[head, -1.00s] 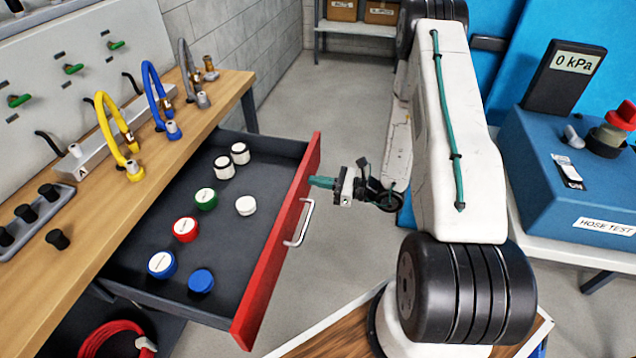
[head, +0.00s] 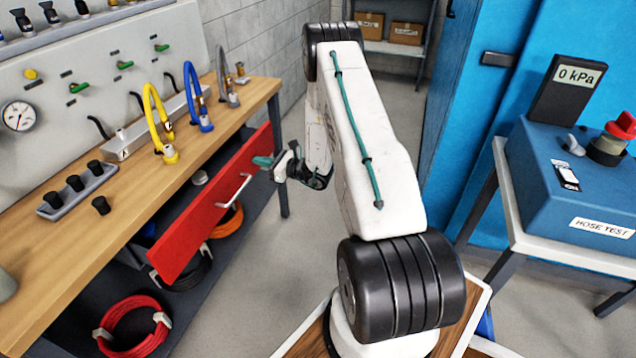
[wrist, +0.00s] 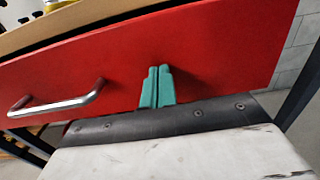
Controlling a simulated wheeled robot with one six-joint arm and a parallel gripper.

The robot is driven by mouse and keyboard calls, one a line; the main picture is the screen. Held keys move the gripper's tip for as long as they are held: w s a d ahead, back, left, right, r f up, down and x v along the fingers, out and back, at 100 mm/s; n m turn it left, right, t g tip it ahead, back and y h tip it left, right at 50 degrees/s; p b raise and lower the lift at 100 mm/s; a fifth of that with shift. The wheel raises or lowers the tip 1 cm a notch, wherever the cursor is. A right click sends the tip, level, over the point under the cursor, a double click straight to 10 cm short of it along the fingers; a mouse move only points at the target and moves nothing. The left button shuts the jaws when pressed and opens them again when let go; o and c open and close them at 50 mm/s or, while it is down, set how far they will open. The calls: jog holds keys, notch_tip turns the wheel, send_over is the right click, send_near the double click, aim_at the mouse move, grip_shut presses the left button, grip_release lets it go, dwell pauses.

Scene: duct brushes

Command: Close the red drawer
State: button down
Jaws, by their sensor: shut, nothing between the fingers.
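The red drawer (head: 190,228) under the wooden workbench is partly open. In the wrist view the fingertips (wrist: 157,85) appear against the red face; exact contact is hard to tell.
The wooden bench top (head: 75,245) holds yellow, blue and grey hoses and a tray of black caps (head: 77,190). A red hose coil (head: 132,325) lies on the lower shelf. A blue hose test box (head: 570,185) stands on a table at right. The grey floor between is open.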

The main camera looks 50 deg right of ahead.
jog(key=x, duration=0.8)
jog(key=shift+w+a, duration=0.15)
jog(key=shift+w, duration=0.1)
jog(key=shift+w+r, duration=0.15)
jog(key=shift+w, duration=0.15)
jog(key=shift+w+a+r, duration=0.1)
jog(key=shift+s, duration=0.35)
jog(key=v, duration=1.4)
jog(key=shift+f, duration=0.25)
